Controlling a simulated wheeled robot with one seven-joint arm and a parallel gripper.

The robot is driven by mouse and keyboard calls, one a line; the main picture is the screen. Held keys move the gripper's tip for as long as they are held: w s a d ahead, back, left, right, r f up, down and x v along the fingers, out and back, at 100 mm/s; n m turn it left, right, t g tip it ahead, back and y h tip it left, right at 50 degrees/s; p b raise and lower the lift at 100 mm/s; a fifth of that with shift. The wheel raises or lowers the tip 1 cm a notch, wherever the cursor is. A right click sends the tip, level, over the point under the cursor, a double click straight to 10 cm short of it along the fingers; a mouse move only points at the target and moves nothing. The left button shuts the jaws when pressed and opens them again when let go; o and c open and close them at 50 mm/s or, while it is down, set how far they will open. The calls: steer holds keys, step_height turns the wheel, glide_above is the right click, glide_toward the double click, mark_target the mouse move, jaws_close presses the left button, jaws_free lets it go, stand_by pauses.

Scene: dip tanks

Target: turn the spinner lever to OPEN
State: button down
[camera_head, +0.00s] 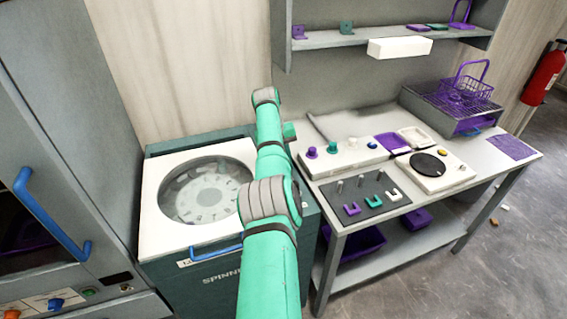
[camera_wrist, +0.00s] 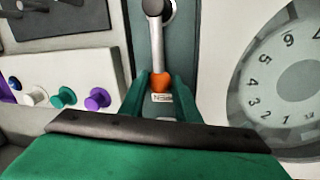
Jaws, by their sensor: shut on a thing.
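The spinner (camera_head: 150,215) is a dark green machine with a white top and a round window; its front text is partly hidden by my arm. In the wrist view, its lever (camera_wrist: 157,45) is a silver bar with an orange tip (camera_wrist: 161,81), running from a round pivot (camera_wrist: 158,7) at the top. My gripper (camera_wrist: 161,86) is shut on the lever's orange tip, one green finger on each side. A small white label (camera_wrist: 162,98) lies right by the tip; its text looks upside down and is hard to read. The head view hides the lever behind my arm.
The spinner's numbered drum (camera_head: 205,193) shows under the window. A grey bench (camera_head: 335,210) stands close on the right, with purple, teal and white knobs (camera_wrist: 66,97) near my gripper. A cabinet with a blue handle (camera_head: 50,220) stands at left.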

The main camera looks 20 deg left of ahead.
steer(key=c, duration=1.4)
jaws_free()
steer(key=shift+d+r, duration=0.1)
steer(key=shift+o, duration=0.2)
step_height(320, 180, up, 10)
steer(key=s+a, duration=0.1)
steer(key=a, duration=0.1)
steer(key=shift+r, duration=0.25)
steer(key=shift+w, duration=0.15)
